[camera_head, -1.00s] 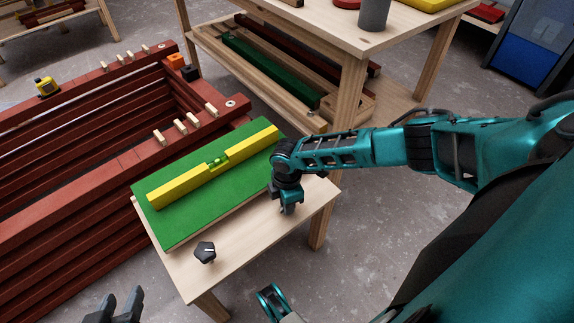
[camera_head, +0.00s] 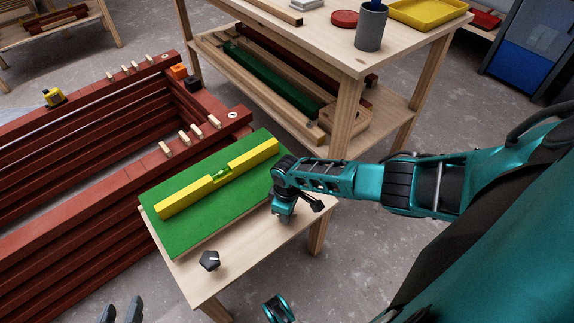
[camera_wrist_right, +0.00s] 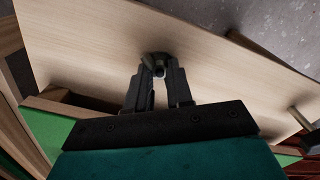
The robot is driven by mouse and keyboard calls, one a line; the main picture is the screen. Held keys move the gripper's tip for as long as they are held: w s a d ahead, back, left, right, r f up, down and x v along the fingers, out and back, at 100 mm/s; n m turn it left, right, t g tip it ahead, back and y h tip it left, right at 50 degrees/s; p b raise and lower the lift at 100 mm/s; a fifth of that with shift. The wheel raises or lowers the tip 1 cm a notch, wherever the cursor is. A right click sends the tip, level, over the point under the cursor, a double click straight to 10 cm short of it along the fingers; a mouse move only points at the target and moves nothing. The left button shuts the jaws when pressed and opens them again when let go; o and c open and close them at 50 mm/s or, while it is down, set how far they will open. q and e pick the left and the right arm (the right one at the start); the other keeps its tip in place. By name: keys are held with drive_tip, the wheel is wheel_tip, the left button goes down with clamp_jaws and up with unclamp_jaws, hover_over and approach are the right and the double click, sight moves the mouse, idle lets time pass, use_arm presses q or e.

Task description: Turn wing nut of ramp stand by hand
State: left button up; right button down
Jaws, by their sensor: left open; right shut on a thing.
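The ramp stand is a small pale wooden table (camera_head: 245,262) with a green ramp board (camera_head: 165,226) lying tilted on it. My right gripper (camera_head: 284,218) is low over the stand's right end. In the right wrist view, my right gripper (camera_wrist_right: 157,78) is shut on the wing nut (camera_wrist_right: 157,60), a small dark piece with a bolt end at its middle. In the head view my wrist hides this nut. A second black knob (camera_head: 209,260) sits apart at the stand's near left. My left gripper (camera_head: 120,314) is open and empty at the bottom edge, partly cut off.
Dark red battens (camera_head: 75,195) fill the left. A workbench (camera_head: 335,50) with a grey cup (camera_head: 371,28) stands behind. Bare floor lies to the right of the stand.

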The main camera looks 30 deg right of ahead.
drive_tip(key=m+p, duration=0.1)
drive_tip(key=m, duration=0.1)
drive_tip(key=shift+s+a+m, duration=0.1)
drive_tip(key=shift+m, duration=0.3)
drive_tip(key=m+p, duration=0.1)
drive_tip(key=m, duration=0.3)
drive_tip(key=shift+m, duration=0.3)
drive_tip(key=m+p, duration=0.1)
drive_tip(key=m, duration=0.2)
drive_tip(key=shift+m, duration=0.3)
drive_tip(key=m, duration=0.2)
drive_tip(key=shift+m+p, duration=0.35)
drive_tip(key=shift+m, duration=0.05)
drive_tip(key=c, duration=1.9)
unclamp_jaws()
drive_tip(key=shift+o, duration=0.5)
drive_tip(key=shift+m, duration=0.4)
drive_tip(key=o, duration=0.8)
